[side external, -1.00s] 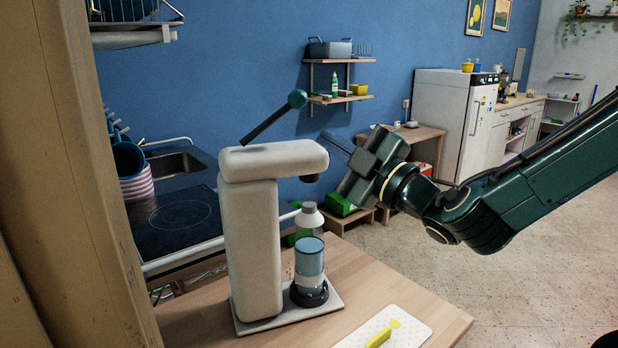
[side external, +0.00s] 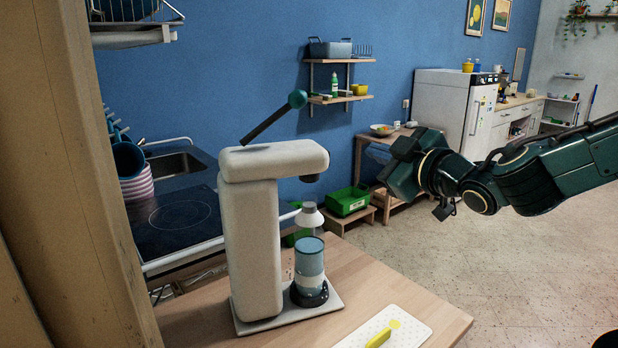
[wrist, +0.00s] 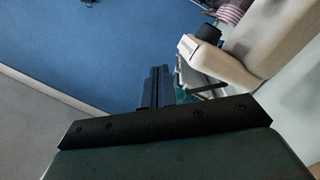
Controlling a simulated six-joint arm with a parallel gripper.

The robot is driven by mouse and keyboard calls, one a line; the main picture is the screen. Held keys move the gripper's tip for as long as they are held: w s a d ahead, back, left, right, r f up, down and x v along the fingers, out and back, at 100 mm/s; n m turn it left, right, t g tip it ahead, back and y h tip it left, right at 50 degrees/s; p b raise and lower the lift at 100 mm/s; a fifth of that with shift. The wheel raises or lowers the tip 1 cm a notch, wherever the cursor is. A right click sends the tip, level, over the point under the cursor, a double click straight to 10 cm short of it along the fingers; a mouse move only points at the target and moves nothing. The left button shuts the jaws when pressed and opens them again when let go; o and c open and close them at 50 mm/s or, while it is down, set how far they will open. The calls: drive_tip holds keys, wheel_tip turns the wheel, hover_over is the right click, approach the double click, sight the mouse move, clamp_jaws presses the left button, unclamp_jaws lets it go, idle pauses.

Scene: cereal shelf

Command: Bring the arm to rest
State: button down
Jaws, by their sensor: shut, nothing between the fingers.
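My gripper (side external: 398,166) is in the air to the right of the white dispenser machine, pointing left, with nothing visible held in it. In the wrist view its fingers (wrist: 155,90) appear together, and they are empty. The white machine (side external: 255,230) stands on the wooden table, with a lever ending in a teal knob (side external: 297,98). A blue-grey cup (side external: 309,262) stands upright on the dark round base under the spout. My gripper is apart from all of these. The machine also shows at the upper right of the wrist view (wrist: 285,50).
A white board (side external: 405,330) with a yellow-handled tool (side external: 379,338) lies at the table's front right. A green crate (side external: 347,202) sits behind on a low wooden stand. A wooden post (side external: 75,170) closes off the left. The air around my gripper looks clear.

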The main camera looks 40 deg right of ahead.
drive_tip(key=s+d+f+m+g+y, duration=0.1)
drive_tip(key=s+f+m+g, duration=0.2)
drive_tip(key=s, duration=0.9)
drive_tip(key=s+d+f+m+g+y, duration=0.1)
drive_tip(key=s+f+g, duration=0.5)
drive_tip(key=s, duration=0.6)
drive_tip(key=m+g+y, duration=0.1)
drive_tip(key=g, duration=0.1)
drive_tip(key=shift+f+m+g, duration=0.3)
drive_tip(key=shift+m, duration=0.1)
